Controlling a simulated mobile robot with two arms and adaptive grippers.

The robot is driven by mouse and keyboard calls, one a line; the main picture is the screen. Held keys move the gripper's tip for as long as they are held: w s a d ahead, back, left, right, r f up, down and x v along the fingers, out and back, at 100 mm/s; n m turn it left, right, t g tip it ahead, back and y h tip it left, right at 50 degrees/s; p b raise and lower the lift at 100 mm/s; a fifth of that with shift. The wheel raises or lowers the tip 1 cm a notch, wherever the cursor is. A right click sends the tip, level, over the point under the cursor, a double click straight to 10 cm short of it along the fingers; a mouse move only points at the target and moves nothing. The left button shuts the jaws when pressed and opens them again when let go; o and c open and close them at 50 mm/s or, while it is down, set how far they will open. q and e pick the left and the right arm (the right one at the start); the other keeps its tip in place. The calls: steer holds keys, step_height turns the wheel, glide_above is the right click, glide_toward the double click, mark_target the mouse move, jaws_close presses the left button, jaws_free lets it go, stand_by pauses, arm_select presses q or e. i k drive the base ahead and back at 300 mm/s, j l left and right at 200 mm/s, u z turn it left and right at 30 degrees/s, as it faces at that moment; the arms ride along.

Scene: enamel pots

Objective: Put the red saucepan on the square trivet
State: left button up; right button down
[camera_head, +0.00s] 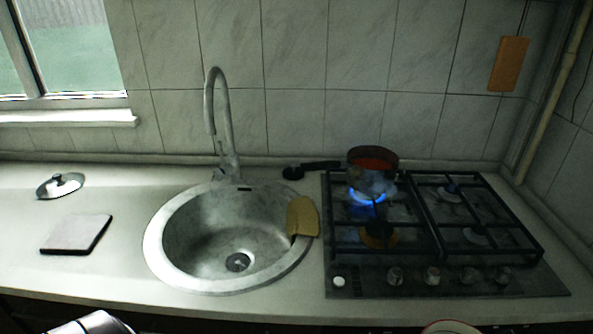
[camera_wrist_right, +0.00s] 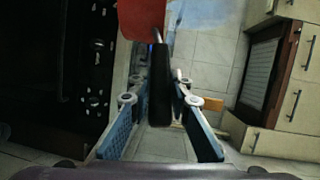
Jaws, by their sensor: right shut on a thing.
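The red saucepan (camera_wrist_right: 138,18) shows at the top of the right wrist view, with its black handle (camera_wrist_right: 160,85) pointing back toward me. My right gripper (camera_wrist_right: 160,108) is shut on that handle, one finger on each side. In the head view a pale rim with red (camera_head: 450,328) shows at the bottom edge, likely the same pan; most of it is cut off. A square, light-topped slab with a dark edge, which looks like the square trivet (camera_head: 76,233), lies on the counter left of the sink, with nothing on it.
A dark pot with red inside (camera_head: 372,172) stands over a lit blue flame (camera_head: 367,202) on the gas hob (camera_head: 450,284). The sink (camera_head: 165,273) has a tall tap (camera_head: 228,130) and a yellowish cloth (camera_head: 303,216) on its rim. A lid (camera_head: 60,186) lies behind the slab.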

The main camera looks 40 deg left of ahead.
mark_target(101, 231)
steer(key=u, duration=0.45)
steer(key=j+u, duration=0.1)
steer(key=u, duration=1.3)
steer(key=j+u, duration=0.1)
steer(key=u, duration=0.35)
steer(key=i+j+u, duration=0.1)
steer(key=i+j, duration=0.5)
steer(key=i, duration=0.1)
